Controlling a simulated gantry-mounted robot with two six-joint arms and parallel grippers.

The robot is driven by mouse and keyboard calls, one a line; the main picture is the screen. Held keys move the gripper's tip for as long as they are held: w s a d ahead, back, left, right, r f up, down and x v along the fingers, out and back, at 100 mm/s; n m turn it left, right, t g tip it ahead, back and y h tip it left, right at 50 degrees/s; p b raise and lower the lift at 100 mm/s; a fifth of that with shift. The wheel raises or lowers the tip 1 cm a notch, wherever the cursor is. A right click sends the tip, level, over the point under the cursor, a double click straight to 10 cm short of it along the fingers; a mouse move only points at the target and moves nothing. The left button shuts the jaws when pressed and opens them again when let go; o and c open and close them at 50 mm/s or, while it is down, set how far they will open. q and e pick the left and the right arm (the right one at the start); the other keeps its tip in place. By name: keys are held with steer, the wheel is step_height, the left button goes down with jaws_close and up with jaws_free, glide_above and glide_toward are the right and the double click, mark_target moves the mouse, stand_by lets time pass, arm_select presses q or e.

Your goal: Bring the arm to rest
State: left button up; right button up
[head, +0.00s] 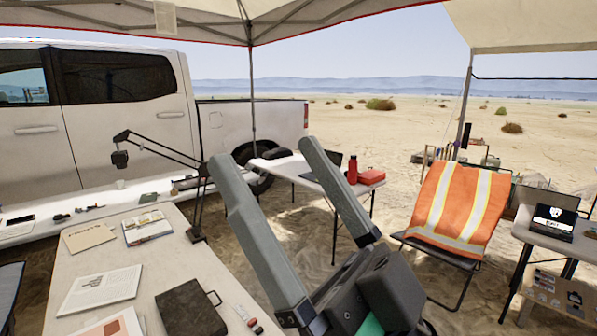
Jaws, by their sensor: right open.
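My right gripper (263,155) is large in the lower middle of the head view. Its two long grey fingers are spread well apart and point up and away. Nothing is held between them; the sand and part of a far table show through the gap. The gripper is raised in front of the right edge of the near table (150,232). My left gripper is not in view.
The near table holds papers, a dark case (190,309) and a black desk-lamp arm (165,148). Behind are a folding table with a red bottle (352,169), a chair with an orange vest (458,205), a laptop table at right, and a white pickup (100,105).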

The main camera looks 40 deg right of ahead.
steer(key=shift+d+m+h, duration=0.4)
steer(key=shift+d+h, duration=0.2)
steer(key=shift+h, duration=0.6)
steer(key=shift+r, duration=0.1)
step_height(320, 180, up, 35)
steer(key=p, duration=3.5)
